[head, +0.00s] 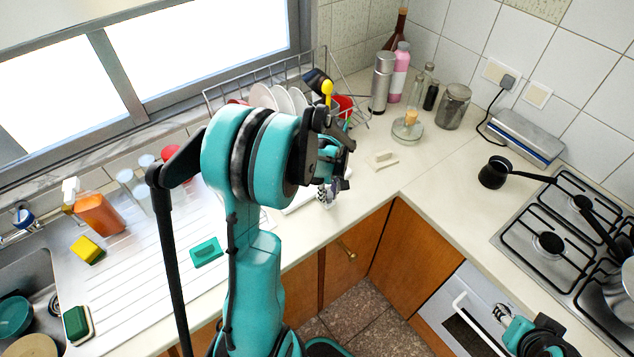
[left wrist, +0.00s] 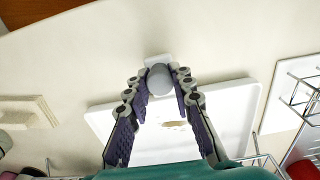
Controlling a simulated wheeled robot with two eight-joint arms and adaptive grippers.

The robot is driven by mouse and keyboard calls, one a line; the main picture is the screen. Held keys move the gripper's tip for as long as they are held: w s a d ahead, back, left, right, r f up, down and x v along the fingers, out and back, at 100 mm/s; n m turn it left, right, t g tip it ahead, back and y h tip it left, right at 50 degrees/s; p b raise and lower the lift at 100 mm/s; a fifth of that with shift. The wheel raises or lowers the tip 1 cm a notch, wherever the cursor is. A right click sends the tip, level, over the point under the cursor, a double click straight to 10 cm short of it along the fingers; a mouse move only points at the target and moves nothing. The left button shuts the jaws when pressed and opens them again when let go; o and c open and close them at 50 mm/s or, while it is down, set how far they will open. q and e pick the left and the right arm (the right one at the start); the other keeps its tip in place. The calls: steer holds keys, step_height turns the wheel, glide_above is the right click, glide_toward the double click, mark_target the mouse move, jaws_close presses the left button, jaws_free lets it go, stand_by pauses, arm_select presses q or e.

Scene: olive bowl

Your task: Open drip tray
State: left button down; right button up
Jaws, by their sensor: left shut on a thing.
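The white drip tray (left wrist: 235,112) lies on the counter by the dish rack. In the head view only a sliver of it (head: 300,201) shows, the rest hidden behind my left arm. A grey rounded knob (left wrist: 160,80) on a small pale base stands at the tray's edge. My left gripper (left wrist: 160,84) has its fingertips closed on both sides of this knob. In the head view the left gripper (head: 330,190) is low over the counter's edge and partly hidden by its wrist. Part of my right arm's end (head: 535,338) shows at the bottom right; its fingers are unclear.
A wire dish rack (head: 225,95) with plates (head: 283,98) stands behind the left arm. A pale block (head: 381,159) and a glass jar (head: 453,105) are on the counter.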

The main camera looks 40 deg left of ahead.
arm_select(q)
steer(key=shift+s+d, duration=0.15)
steer(key=shift+d, duration=0.4)
steer(key=shift+s+d, duration=0.15)
steer(key=shift+d, duration=0.35)
steer(key=c, duration=1.3)
jaws_free()
step_height(320, 180, up, 12)
